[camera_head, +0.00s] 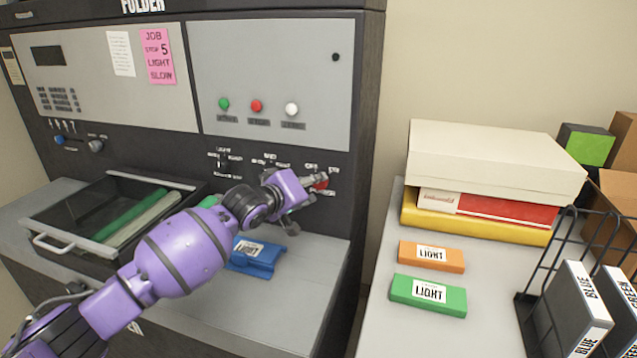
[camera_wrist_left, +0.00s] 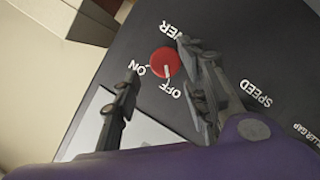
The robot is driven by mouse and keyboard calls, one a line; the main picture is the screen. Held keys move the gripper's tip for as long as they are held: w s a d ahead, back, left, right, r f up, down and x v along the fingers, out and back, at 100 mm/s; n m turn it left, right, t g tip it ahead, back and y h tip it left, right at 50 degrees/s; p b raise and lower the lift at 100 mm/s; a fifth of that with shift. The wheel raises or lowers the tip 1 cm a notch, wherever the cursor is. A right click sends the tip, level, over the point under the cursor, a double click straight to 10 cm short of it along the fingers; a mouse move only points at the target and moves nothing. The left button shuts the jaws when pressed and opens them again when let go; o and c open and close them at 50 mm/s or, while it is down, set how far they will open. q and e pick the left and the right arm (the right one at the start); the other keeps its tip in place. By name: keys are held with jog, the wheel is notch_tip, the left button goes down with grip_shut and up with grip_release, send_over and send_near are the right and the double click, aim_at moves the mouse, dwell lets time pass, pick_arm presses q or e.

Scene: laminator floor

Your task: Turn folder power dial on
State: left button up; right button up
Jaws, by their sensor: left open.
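The red power dial (camera_head: 320,184) is on the dark lower panel of the folder (camera_head: 110,170), at its right end. In the left wrist view, the dial (camera_wrist_left: 163,60) is round with a white pointer mark that points toward the OFF label (camera_wrist_left: 171,90). The ON label (camera_wrist_left: 144,71) is beside it. My left gripper (camera_head: 308,203) is open in front of the panel, close to the dial. In the left wrist view, its two fingers (camera_wrist_left: 157,57) are apart with the dial between them in the picture. Contact cannot be told. My right gripper is not in view.
A clear-lidded tray (camera_head: 45,241) and a blue block (camera_head: 262,262) are on the folder's shelf. To the right, a side table holds a white box (camera_head: 490,160), orange (camera_head: 430,267) and green (camera_head: 455,305) LIGHT blocks, and a wire rack (camera_head: 527,300) of binders.

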pick_arm(q)
jog(key=x, duration=0.3)
jog(key=shift+w+d+f, duration=0.1)
jog(key=shift+w+d, duration=0.05)
jog(key=shift+w, duration=0.1)
jog(key=c, duration=1)
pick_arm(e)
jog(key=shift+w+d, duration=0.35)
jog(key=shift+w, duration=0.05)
pick_arm(q)
jog(key=shift+d, duration=0.1)
